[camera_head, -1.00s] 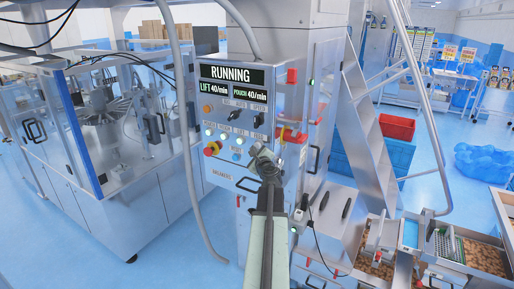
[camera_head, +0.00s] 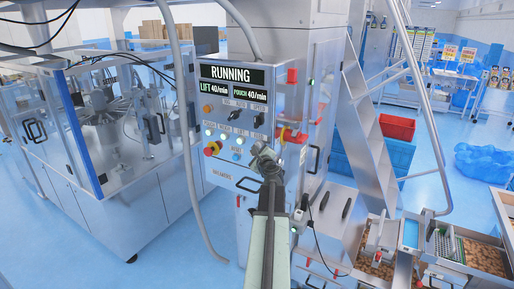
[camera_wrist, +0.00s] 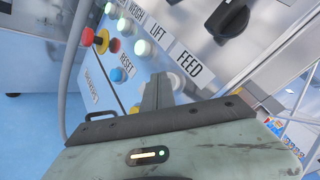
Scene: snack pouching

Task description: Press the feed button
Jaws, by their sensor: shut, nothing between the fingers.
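The control panel (camera_head: 235,115) reads RUNNING, with LIFT and POUCH both at 40/min. In the wrist view, the FEED label (camera_wrist: 188,68) stands at the lower right end of a row of pale lit buttons. The feed button (camera_wrist: 176,81) beside it is partly hidden behind my gripper. My gripper (camera_wrist: 158,82) is shut and empty, with its tip close in front of the panel between the lift and feed buttons. I cannot tell whether it touches the feed button. In the head view my gripper (camera_head: 258,149) covers the panel's lower right area.
The lit lift button (camera_wrist: 142,48) is just up and left of my fingers. A blue reset button (camera_wrist: 118,75) and a red emergency stop (camera_wrist: 86,37) are further left. Dark selector knobs (camera_head: 239,115) sit above the row. A grey hose (camera_head: 188,150) hangs left of the panel.

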